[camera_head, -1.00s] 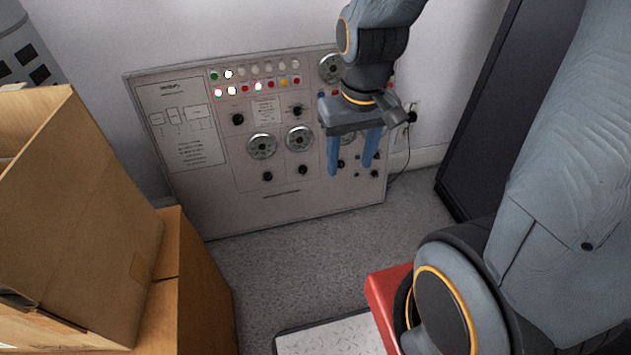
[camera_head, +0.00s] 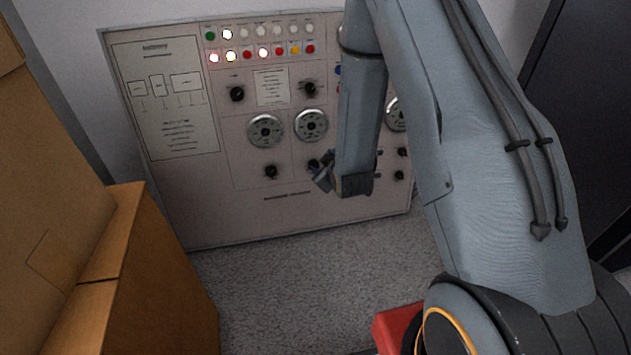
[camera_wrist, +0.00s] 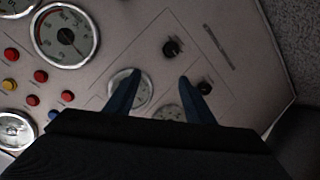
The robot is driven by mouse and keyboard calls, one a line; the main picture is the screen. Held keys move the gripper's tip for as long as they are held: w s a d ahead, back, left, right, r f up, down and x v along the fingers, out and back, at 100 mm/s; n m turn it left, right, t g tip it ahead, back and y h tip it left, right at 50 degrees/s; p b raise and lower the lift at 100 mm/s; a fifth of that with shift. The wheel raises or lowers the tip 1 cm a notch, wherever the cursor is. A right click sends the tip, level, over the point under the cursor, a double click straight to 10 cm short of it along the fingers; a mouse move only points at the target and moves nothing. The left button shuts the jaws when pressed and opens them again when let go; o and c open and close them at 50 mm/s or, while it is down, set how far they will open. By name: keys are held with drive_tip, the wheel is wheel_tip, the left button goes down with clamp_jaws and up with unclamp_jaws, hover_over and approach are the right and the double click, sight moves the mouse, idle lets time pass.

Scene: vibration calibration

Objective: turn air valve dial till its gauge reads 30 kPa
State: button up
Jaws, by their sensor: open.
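A light control panel (camera_head: 215,215) stands against the wall with round gauges and black knobs. In the head view, two gauges, a left one (camera_head: 265,131) and a middle one (camera_head: 311,125), sit above a left lower knob (camera_head: 270,171) and another knob (camera_head: 313,165). Labels are too small to read, so I cannot tell which knob is the air valve dial. My gripper (camera_head: 322,174) is at the lower middle of the panel, partly hidden by my arm. In the wrist view, my gripper (camera_wrist: 160,76) is open and empty, with a knob (camera_wrist: 172,48) just beyond its fingertips. A large gauge (camera_wrist: 65,35) is at upper left; its reading is unclear.
Cardboard boxes (camera_head: 150,290) stand at the left. Coloured buttons and lamps (camera_head: 263,54) line the panel's top. A dark cabinet (camera_head: 580,110) stands at the right. Carpet floor (camera_head: 270,285) is open before the panel.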

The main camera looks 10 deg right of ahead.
sight(314, 165)
wheel_tip(314, 165, down, 9)
drive_tip(key=w+n+t+b, duration=0.2)
drive_tip(key=w+t+b, duration=0.1)
drive_tip(key=b, duration=0.2)
drive_tip(key=b+x, duration=0.3)
drive_tip(key=x, duration=0.4)
drive_tip(key=shift+f, duration=0.2)
drive_tip(key=shift+w+a, duration=0.1)
drive_tip(key=c, duration=1.1)
drive_tip(key=shift+o, duration=0.2)
